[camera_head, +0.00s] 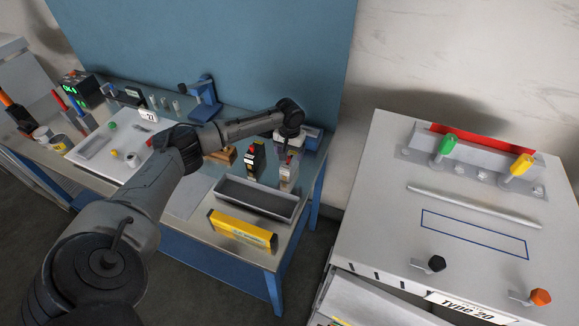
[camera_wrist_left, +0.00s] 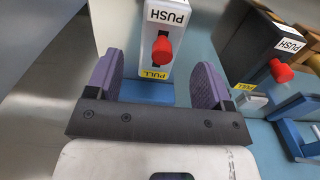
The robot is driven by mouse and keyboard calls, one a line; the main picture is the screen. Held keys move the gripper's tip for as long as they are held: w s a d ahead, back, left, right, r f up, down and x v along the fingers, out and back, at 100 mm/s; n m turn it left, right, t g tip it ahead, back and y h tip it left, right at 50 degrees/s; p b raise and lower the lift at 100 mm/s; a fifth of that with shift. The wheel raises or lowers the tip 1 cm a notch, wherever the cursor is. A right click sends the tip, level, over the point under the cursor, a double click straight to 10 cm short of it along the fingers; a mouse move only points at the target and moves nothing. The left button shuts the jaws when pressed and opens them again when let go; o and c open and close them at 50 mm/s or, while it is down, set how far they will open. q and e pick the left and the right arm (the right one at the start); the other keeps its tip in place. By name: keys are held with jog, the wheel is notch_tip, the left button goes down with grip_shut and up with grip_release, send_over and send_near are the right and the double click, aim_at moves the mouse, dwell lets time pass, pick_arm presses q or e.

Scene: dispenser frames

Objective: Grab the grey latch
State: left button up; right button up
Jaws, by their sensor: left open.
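A light grey dispenser block (camera_wrist_left: 150,20) with a red knob (camera_wrist_left: 162,50), a PUSH label and a yellow PULL label is straight ahead in the left wrist view. In the head view this pale block (camera_head: 288,177) stands near the right end of the workbench. I cannot make out a separate grey latch on it. My left gripper (camera_wrist_left: 160,72) is open, with its purple-grey fingers apart on either side of the knob and nothing held. In the head view my left gripper (camera_head: 290,140) is above the pale block, partly hidden by its wrist. My right gripper is not in view.
A dark dispenser (camera_wrist_left: 240,45) with its own red knob (camera_wrist_left: 281,71) stands close to the right; it also shows in the head view (camera_head: 254,162). A grey tray (camera_head: 254,197) and a yellow box (camera_head: 241,231) lie in front. A white panel (camera_head: 450,215) is at right.

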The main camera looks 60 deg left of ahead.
aim_at(290, 166)
pick_arm(q)
jog(key=shift+d+f, duration=0.1)
jog(key=shift+f, duration=1.85)
jog(key=shift+c, duration=0.4)
jog(key=c, duration=1.1)
jog(key=shift+r, duration=0.15)
